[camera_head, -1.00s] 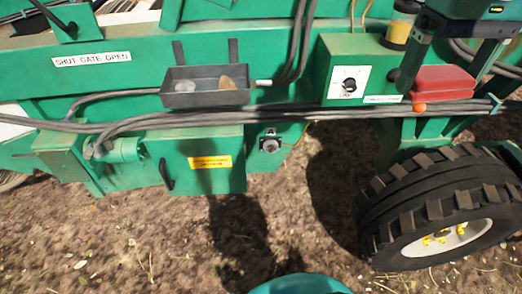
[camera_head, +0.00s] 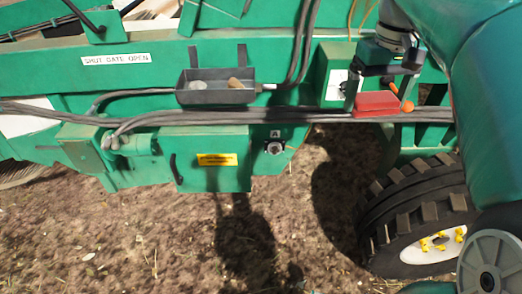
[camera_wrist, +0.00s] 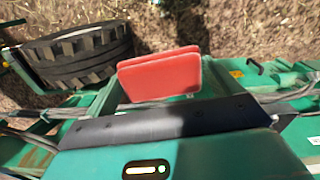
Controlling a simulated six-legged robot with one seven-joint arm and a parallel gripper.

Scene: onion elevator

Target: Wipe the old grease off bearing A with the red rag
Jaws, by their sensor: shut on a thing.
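The red rag (camera_head: 377,104) is a folded flat pad held at the end of my gripper (camera_head: 381,96), in front of the green control box. The black fingers stand at either side of it. In the wrist view the rag (camera_wrist: 160,76) shows beyond the dark edge of my gripper, clear of the ground. Bearing A (camera_head: 274,147) is a small grey housing with a dark centre, low on the green machine under a small "A" plate. It is left of and below the rag, with a clear gap. Its grease is too small to make out.
A dark tray (camera_head: 216,97) with a few small things hangs on the machine. Cables (camera_head: 190,117) run across above the bearing. A green box with a yellow label (camera_head: 217,159) is left of it. A big tyre (camera_head: 415,215) stands at right. An orange handle (camera_head: 406,105) is beside the rag.

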